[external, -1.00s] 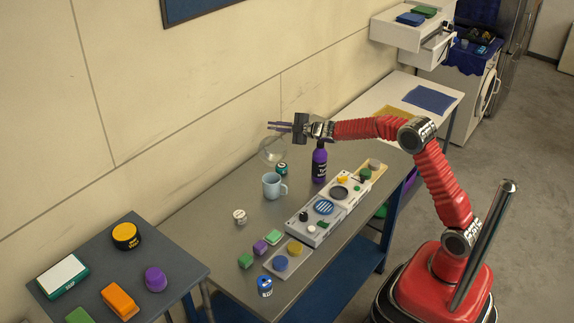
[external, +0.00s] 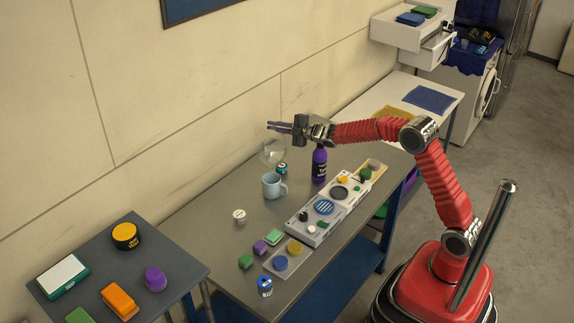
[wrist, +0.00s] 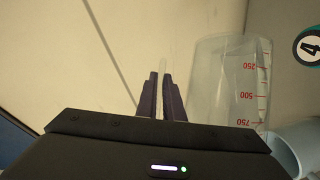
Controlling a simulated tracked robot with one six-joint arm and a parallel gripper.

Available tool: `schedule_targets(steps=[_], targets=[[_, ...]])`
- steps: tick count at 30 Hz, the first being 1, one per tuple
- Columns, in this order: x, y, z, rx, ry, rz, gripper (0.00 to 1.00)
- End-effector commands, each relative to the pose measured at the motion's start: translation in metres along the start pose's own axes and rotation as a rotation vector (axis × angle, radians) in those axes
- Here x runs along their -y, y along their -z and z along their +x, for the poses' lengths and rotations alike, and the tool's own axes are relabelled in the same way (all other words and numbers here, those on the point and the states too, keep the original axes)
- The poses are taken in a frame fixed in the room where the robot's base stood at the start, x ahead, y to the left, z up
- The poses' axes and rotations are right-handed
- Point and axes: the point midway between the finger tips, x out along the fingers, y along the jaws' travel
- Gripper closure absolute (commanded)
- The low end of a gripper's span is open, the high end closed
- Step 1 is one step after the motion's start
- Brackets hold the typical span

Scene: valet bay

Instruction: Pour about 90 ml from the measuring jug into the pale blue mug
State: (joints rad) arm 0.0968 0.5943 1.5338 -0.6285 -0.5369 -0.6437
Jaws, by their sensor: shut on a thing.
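The pale blue mug (external: 271,187) stands upright on the grey bench, its handle to the right. The clear measuring jug (external: 272,151) is in the air above and behind the mug. My gripper (external: 281,127) is shut on the jug, at its upper part, in the external view. In the wrist view the dark fingers (wrist: 161,98) are close together with a thin clear strip between them. The jug's wall (wrist: 228,85) with red marks 250, 500 and 750 shows beside them, and it looks tilted. Part of the mug (wrist: 298,146) shows at lower right. The liquid level cannot be made out.
A purple bottle (external: 319,165) stands right of the mug, and a small teal tin (external: 282,168) is just behind it. A white-lidded jar (external: 239,216) is at front left. The wall runs close behind the bench.

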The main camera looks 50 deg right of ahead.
Motion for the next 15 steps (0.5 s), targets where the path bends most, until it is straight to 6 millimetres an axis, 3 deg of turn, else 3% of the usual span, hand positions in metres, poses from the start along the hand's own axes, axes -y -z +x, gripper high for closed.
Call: schedule_targets(steps=[15], targets=[[-0.0009,0.0111,-0.0044,-0.004,-0.028,-0.062,1.0]])
